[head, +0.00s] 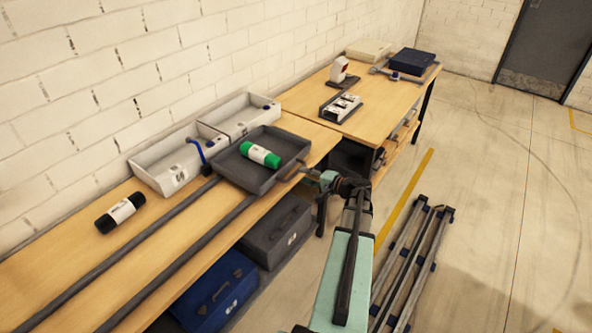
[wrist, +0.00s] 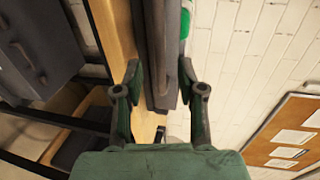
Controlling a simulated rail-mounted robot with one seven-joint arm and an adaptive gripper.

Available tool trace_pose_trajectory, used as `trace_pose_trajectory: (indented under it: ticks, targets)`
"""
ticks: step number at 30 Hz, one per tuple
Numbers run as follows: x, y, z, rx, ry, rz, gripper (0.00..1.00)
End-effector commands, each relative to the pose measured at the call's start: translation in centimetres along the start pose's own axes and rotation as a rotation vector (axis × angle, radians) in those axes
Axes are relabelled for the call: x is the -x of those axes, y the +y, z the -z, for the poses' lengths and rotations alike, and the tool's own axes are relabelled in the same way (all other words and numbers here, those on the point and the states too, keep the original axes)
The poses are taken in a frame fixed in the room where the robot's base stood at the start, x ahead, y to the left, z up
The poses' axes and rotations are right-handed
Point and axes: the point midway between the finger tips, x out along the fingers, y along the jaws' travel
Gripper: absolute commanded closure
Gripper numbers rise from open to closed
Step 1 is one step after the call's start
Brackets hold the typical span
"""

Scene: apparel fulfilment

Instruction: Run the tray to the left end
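The dark grey tray (head: 236,180) sits at the far end of two dark rails (head: 150,238) that run along the bench toward the lower left. A green bottle with a white label (head: 260,155) lies on its side in the tray. My gripper (head: 306,172) is at the tray's right side, close to its edge. In the wrist view, my gripper (wrist: 159,66) has its fingers spread, one on each side of a dark upright part of the tray (wrist: 158,40). I cannot tell whether either finger touches it.
Two white bins (head: 160,180) stand behind the rails, with a blue hooked piece (head: 197,150) at the near one. A black bottle with a white label (head: 120,212) lies left of them. Grey and blue cases (head: 215,292) sit under the bench. The rails left of the tray look clear.

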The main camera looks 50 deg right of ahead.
Motion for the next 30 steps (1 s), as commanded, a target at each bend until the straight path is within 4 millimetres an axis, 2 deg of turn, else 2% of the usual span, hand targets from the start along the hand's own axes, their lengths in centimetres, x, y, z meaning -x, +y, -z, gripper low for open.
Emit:
trace_pose_trajectory:
  ticks: [3, 9, 22, 25, 26, 30]
  targets:
    - [-2.2, -0.2, 0.1, 0.001, -0.002, -0.001, 0.61]
    - [-4.4, -0.1, 0.1, 0.0, -0.001, 0.0, 0.61]
    - [-5.1, 0.0, 0.0, 0.001, 0.001, -0.001, 0.61]
    - [-5.1, 0.0, 0.0, 0.001, 0.001, -0.001, 0.96]
    - [-5.1, 0.0, 0.0, 0.001, 0.001, -0.001, 1.0]
    - [-5.1, 0.0, 0.0, 0.001, 0.001, -0.001, 1.0]
